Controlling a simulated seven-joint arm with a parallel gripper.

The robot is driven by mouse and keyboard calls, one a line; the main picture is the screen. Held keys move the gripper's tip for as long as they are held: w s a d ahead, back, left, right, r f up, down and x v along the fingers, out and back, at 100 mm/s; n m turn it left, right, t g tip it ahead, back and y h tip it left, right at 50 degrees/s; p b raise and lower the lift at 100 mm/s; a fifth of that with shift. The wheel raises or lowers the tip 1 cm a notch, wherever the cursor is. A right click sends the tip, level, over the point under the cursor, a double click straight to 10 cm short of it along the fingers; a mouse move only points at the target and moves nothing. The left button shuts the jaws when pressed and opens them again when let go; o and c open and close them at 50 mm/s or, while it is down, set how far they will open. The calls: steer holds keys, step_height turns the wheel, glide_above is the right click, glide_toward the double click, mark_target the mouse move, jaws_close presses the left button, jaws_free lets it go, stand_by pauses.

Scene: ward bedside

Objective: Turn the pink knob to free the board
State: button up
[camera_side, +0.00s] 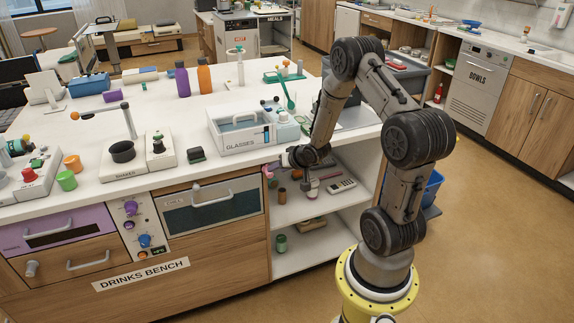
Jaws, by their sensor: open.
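A small pink part (268,171), which looks like the pink knob, shows at the bench's front edge, by the upper left corner of the open shelf bay. My gripper (284,160) is open, just right of and slightly above it. At this size I cannot tell whether they touch. My gripper and wrist hide part of this spot. I cannot make out which thing is the board.
The white-topped drinks bench (190,185) carries a white GLASSES unit (240,130) just left of my arm. Below are an oven-like drawer (212,205) and a panel with a purple knob (130,208). Shelves (310,215) hold small items.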

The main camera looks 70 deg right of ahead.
steer(key=v, duration=0.5)
steer(key=shift+s+a+r, duration=0.15)
steer(key=shift+s+r, duration=0.1)
steer(key=w+a+r+n+t, duration=0.3)
steer(key=w+a+r, duration=0.4)
steer(key=r, duration=0.4)
steer(key=s+a+r+n+y, duration=0.2)
steer(key=a+r+n, duration=0.1)
steer(key=a+r, duration=0.85)
steer(key=s+a+r+n+g+y, duration=0.1)
steer(key=s+a+r+n+y, duration=0.15)
steer(key=s+a, duration=0.6)
steer(key=s+f+n+g, duration=0.2)
steer(key=s+f+g, duration=0.2)
steer(key=s, duration=0.7)
steer(key=shift+s+f+g, duration=0.25)
steer(key=shift+f+g, duration=0.05)
steer(key=shift+f, duration=0.45)
